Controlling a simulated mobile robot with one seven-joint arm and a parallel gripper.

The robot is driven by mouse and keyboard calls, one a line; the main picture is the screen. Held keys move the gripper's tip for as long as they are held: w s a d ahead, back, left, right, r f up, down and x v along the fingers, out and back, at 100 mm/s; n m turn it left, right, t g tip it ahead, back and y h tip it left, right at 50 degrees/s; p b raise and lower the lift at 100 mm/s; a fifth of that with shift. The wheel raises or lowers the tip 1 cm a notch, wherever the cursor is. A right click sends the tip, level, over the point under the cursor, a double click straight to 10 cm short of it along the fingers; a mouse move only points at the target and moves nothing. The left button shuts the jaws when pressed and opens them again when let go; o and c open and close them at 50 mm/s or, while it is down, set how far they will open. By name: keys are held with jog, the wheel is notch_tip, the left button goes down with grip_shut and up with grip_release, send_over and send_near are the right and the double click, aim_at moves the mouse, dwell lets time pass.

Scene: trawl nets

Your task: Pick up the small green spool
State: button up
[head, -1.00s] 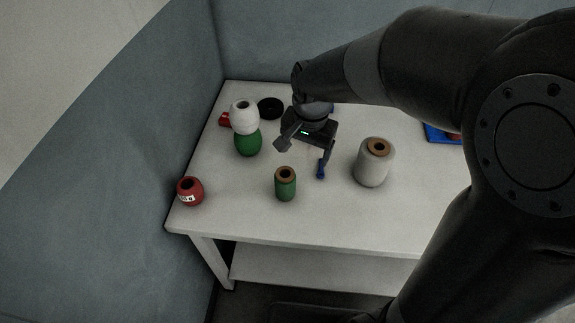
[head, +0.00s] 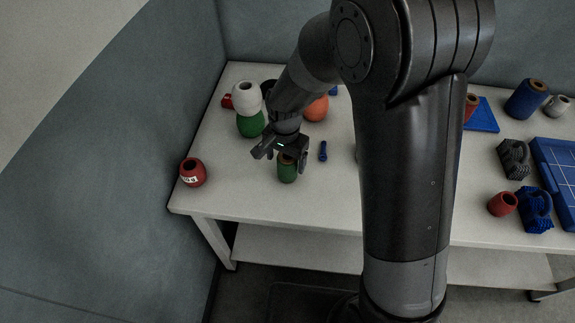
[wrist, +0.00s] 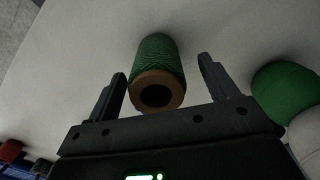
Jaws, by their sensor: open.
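The small green spool (head: 287,171) stands upright on the white table, with a brown core at its top. In the wrist view the green spool (wrist: 158,68) lies between and beyond my two open fingers, its brown end with a dark hole facing the camera. My gripper (head: 281,160) is open and sits right at the spool's top in the head view, partly covering it. In the wrist view my gripper (wrist: 162,82) has gaps between its fingers and the spool on both sides.
A red spool (head: 193,172) is near the left edge. A small blue object (head: 323,151) lies to the right, and an orange spool (head: 317,108) stands behind. Several items fill the table's right side.

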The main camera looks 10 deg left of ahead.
jog(key=shift+w+d+f, duration=0.1)
jog(key=shift+d+f, duration=0.05)
jog(key=shift+f, duration=0.85)
jog(key=shift+d+f, duration=0.1)
jog(key=shift+f, duration=0.85)
jog(key=shift+c, duration=0.3)
jog(key=c, duration=1.1)
